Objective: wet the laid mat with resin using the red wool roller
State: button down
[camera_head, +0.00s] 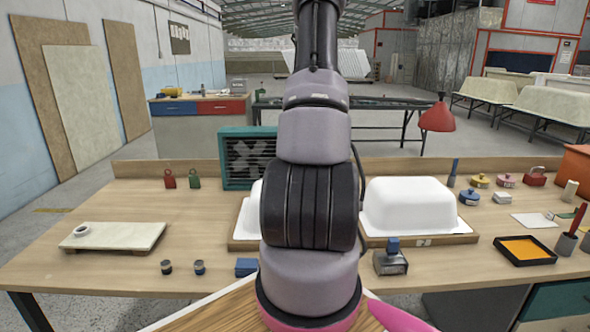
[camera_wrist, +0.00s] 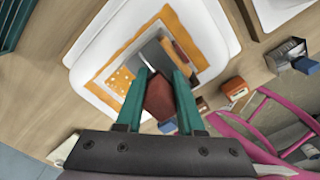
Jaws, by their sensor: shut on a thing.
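In the wrist view my gripper (camera_wrist: 160,88) has its two green fingers shut on a red-brown piece (camera_wrist: 159,100), which I take to be part of the red wool roller. Another red-brown part (camera_wrist: 181,52) shows just past the fingertips; how the two join is hard to see. Below is a white shell (camera_wrist: 88,52) with an orange-bordered patch (camera_wrist: 118,55). A pale grey area, likely the laid mat (camera_wrist: 203,62), lies inside it, with orange spots at its left. Contact with the mat cannot be judged. In the head view my arm hides the gripper.
In the head view a second white shell (camera_head: 410,205) stands on a board right of my arm. A black tray with orange contents (camera_head: 525,249) lies farther right. A metal tin (camera_head: 390,263) and blue block (camera_head: 246,267) sit near the front edge.

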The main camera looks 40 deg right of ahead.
jog(key=shift+s+d, duration=0.15)
jog(key=shift+s, duration=0.1)
jog(key=shift+w+r, duration=0.1)
jog(key=shift+r, duration=2.8)
jog(key=shift+w, duration=0.15)
